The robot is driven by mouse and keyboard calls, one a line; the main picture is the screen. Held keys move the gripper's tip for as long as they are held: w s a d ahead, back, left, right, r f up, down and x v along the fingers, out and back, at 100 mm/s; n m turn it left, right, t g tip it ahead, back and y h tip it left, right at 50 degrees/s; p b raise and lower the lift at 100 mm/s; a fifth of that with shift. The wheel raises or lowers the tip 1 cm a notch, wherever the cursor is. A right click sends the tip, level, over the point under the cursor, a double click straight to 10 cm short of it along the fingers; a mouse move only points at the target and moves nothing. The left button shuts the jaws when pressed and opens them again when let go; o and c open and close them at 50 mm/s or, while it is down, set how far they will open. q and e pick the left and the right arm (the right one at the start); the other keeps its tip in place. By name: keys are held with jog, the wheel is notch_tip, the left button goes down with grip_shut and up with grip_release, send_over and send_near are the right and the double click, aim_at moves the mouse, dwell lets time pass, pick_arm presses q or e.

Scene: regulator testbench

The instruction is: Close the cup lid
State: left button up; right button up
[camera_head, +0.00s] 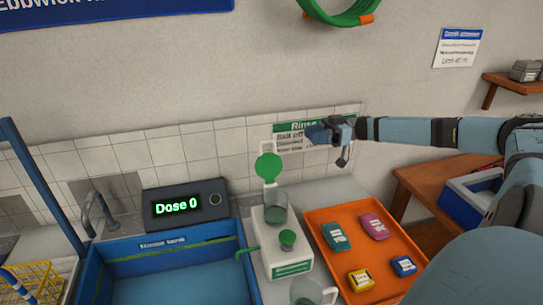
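The round green cup lid (268,167) stands raised, upright on a white frame behind the clear cup (276,208). The cup sits on the back of a white device (284,262) with a green knob (287,239) in front. My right gripper (325,137) is in the air to the right of the lid and a little higher, in front of the green-and-white wall sign. It looks apart from the lid, and I see nothing held. Its fingers are small and dark, so their opening is unclear. My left gripper is not in view.
An orange tray (336,206) with several small coloured packs lies right of the device. A blue basin (180,285) and a "Dose 0" display (187,204) are on the left. A glass jug (310,291) stands at the front edge. Tiled wall is close behind.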

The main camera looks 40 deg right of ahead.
aim_at(267, 143)
jog(key=p+x, duration=0.1)
jog(key=x, duration=1.1)
jog(key=shift+a+f, duration=0.1)
jog(key=shift+a, duration=0.25)
jog(key=shift+p+x, duration=0.35)
jog(key=shift+x, duration=0.45)
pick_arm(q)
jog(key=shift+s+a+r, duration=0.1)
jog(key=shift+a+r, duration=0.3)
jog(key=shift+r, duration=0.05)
pick_arm(e)
jog(key=shift+f, duration=0.1)
jog(key=shift+c, duration=0.2)
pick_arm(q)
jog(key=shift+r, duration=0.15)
pick_arm(e)
grip_shut()
